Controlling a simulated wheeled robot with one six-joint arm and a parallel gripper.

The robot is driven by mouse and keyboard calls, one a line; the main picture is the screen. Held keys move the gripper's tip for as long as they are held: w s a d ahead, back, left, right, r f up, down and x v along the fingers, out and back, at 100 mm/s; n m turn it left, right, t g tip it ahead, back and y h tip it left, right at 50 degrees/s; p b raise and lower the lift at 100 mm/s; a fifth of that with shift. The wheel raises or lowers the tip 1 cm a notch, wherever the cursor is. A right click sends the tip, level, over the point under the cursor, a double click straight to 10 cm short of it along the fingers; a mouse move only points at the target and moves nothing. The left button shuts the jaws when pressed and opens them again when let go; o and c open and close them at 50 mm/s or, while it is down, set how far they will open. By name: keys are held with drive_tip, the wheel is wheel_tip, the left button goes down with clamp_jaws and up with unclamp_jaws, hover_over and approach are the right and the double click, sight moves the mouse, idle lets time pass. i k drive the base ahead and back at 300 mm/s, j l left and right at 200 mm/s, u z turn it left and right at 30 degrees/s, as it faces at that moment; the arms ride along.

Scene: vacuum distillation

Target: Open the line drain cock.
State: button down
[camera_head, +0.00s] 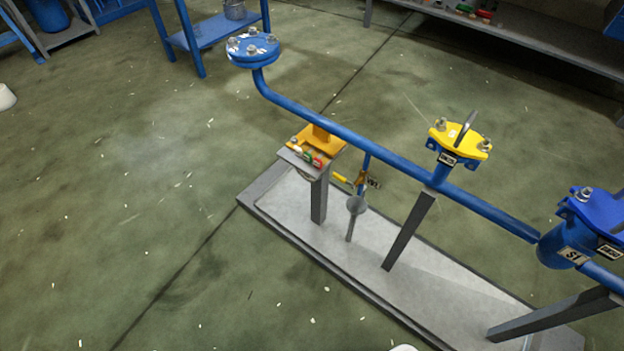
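A small brass-coloured cock (361,180) hangs on a thin blue branch under the long blue pipe (395,166). I take it to be the line drain cock. A short yellow handle (340,178) sticks out to its left, and a small dark tag (374,183) is on its right. The tag is too small to read surely. A grey funnel (356,204) stands upright just below the cock on a thin stem. Whether the cock is open or shut is too small to tell. My gripper is not in view.
A yellow flanged fitting (460,140) and a blue vessel (567,245) are to the right. The grey base tray (330,262) has a raised rim. The floor on the left is largely clear.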

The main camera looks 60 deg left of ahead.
sight(344, 180)
drive_tip(key=j+u, duration=0.25)
drive_tip(key=u, duration=0.2)
drive_tip(key=j+u, duration=0.2)
drive_tip(key=u, duration=0.3)
drive_tip(key=j+u, duration=0.25)
drive_tip(key=u, duration=0.2)
drive_tip(key=i+j, duration=0.15)
drive_tip(key=j, duration=0.2)
drive_tip(key=i+j, duration=0.15)
drive_tip(key=j, duration=0.15)
drive_tip(key=k+l+z, duration=0.15)
drive_tip(key=k+z, duration=0.15)
drive_tip(key=k, duration=0.2)
drive_tip(key=k+l+z, duration=0.35)
drive_tip(key=k, duration=0.15)
drive_tip(key=k+l+z, duration=0.3)
drive_tip(key=k+l, duration=0.1)
drive_tip(key=k, duration=0.05)
